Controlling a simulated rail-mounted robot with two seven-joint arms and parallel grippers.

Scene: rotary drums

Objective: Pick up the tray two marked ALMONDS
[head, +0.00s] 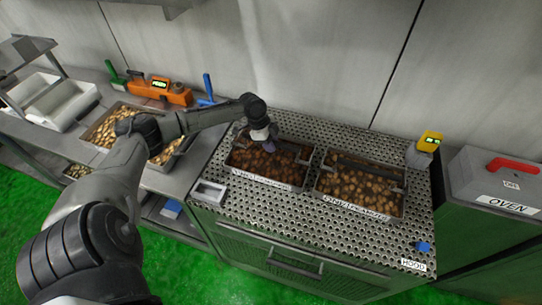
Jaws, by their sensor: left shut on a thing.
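Two dark metal trays of brown nuts stand side by side on a perforated metal top. The left tray (240,178) has a white front label too small to read surely. The tray appears level on the top. My right gripper is out of view.
A tray of paler nuts (104,122) lies on the left counter, partly behind my arm. An orange device (158,91) and a blue tool (208,88) stand behind. A yellow device (429,141) and the OVEN box (490,180) are at right.

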